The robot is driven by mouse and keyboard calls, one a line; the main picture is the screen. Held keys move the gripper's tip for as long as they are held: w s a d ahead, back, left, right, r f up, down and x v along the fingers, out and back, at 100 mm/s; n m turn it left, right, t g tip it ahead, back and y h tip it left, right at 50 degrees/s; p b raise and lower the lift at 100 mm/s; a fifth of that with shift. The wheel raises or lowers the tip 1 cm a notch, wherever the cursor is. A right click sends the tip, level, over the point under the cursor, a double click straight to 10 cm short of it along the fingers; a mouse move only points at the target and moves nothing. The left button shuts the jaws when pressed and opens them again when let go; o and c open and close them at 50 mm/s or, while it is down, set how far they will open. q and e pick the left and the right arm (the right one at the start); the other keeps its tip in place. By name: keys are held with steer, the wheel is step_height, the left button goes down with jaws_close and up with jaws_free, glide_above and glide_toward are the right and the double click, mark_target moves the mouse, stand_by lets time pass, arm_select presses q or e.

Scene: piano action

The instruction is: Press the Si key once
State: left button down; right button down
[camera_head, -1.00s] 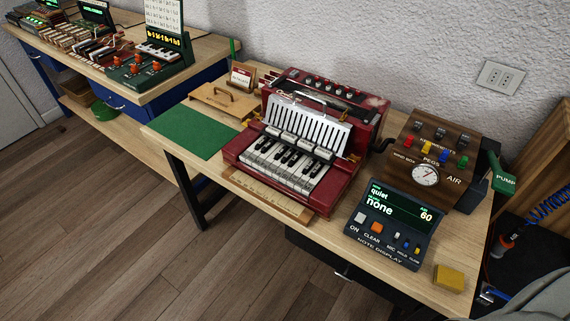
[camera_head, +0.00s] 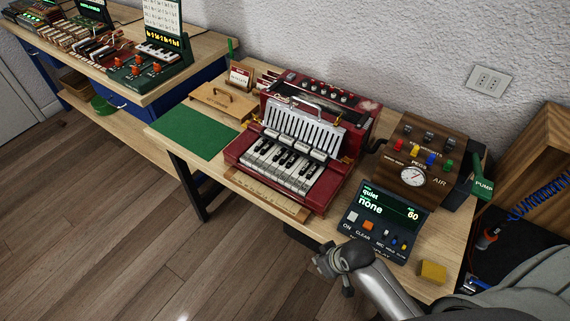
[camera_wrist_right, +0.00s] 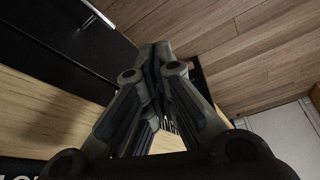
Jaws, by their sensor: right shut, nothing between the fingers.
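The red accordion-like keyboard instrument (camera_head: 345,146) stands on the wooden table. Its short row of white and black keys (camera_head: 281,167) faces the front; no key looks clearly pressed, and the Si key's label cannot be read. The note display (camera_head: 383,218) to its right reads "quiet", "none" and 60. My right gripper (camera_head: 323,263) is in front of the table edge, below the display and to the right of the keys, apart from them. In the right wrist view the gripper (camera_wrist_right: 155,58) has its fingers together, empty. My left gripper is not in view.
A brown box with a gauge and pegs (camera_head: 418,160) stands behind the display. A yellow block (camera_head: 432,272) lies at the right front. A green mat (camera_head: 193,132) lies left of the instrument. A wooden ruler strip (camera_head: 265,194) lies before the keys.

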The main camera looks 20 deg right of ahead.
steer(key=w+a+r+n+t+y+p, duration=0.1)
steer(key=w+r, duration=0.1)
steer(key=r, duration=0.5)
steer(key=w+r+n+p, duration=0.1)
steer(key=w+r, duration=0.1)
steer(key=r, duration=0.5)
steer(key=w+d+r+n+t+y, duration=0.2)
steer(key=w+r+y, duration=0.1)
steer(key=w+r, duration=0.9)
steer(key=shift+w+r+n, duration=0.3)
steer(key=shift+w, duration=0.55)
steer(key=p, duration=0.2)
glide_above(285, 178)
steer(key=f, duration=0.6)
steer(key=shift+s+d+f, duration=0.1)
steer(key=shift+s+f, duration=0.1)
steer(key=shift+f, duration=0.05)
steer(key=f+p, duration=0.1)
steer(key=f, duration=0.2)
steer(key=shift+w+f, duration=0.15)
steer(key=shift+w, duration=0.05)
steer(key=shift+f, duration=0.65)
steer(key=shift+f, duration=0.1)
